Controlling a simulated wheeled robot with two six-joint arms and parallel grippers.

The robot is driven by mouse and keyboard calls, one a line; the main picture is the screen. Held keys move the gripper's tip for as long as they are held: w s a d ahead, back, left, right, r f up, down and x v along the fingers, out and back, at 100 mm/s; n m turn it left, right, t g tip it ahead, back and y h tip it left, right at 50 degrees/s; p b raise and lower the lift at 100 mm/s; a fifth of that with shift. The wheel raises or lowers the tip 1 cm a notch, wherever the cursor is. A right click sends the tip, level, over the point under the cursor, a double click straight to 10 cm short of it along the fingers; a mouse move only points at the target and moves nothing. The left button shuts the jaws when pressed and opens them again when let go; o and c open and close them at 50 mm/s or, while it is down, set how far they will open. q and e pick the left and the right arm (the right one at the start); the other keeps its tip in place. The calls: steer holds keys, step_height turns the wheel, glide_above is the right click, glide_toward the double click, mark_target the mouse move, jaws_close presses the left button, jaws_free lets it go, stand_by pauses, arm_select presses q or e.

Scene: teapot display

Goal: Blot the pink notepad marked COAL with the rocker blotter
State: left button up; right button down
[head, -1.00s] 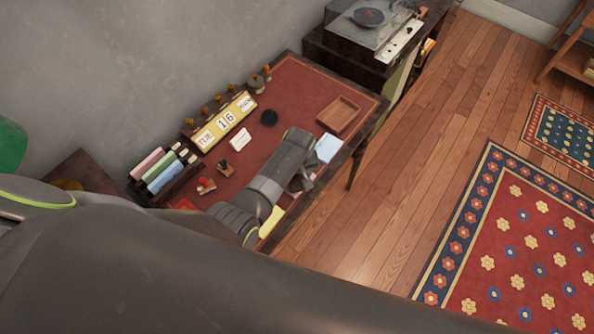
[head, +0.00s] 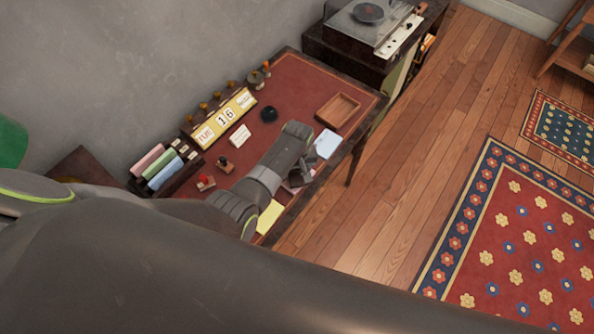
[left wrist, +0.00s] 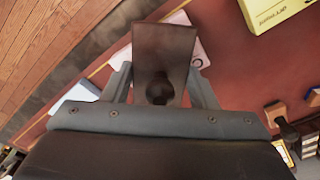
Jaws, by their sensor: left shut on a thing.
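My left gripper (head: 298,178) reaches over the front part of the desk. In the left wrist view it (left wrist: 160,92) is shut on the dark brown rocker blotter (left wrist: 164,48), around its round knob. A pale pinkish notepad (left wrist: 188,32) shows partly behind the blotter; its marking is hidden or too small to read. I cannot tell whether the blotter touches it. In the head view my arm and gripper hide this pad, between the light blue pad (head: 327,144) and the yellow pad (head: 268,217). My right gripper is not in view.
On the red desk top (head: 300,82) stand a wooden tray (head: 337,110), a yellow calendar block (head: 224,118), a dark round item (head: 269,114), a white card (head: 239,136), stamps (head: 225,165) and colored rolls in a rack (head: 165,172).

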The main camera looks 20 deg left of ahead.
arm_select(q)
steer(key=shift+w+g, duration=0.1)
steer(key=shift+g, duration=0.2)
steer(key=shift+w+a+f+g+b, duration=0.1)
steer(key=shift+w+a+g+b, duration=0.05)
steer(key=shift+g+b, duration=0.2)
steer(key=shift+w+a+g+h+b, duration=0.1)
steer(key=shift+w+g+h+b, duration=0.1)
steer(key=shift+g+h+b, duration=0.5)
stand_by(0.4)
steer(key=shift+s, duration=0.1)
steer(key=shift+s+d+t+y+p, duration=0.25)
steer(key=shift+t+y+p, duration=0.55)
steer(key=shift+p, duration=0.8)
steer(key=shift+t, duration=0.25)
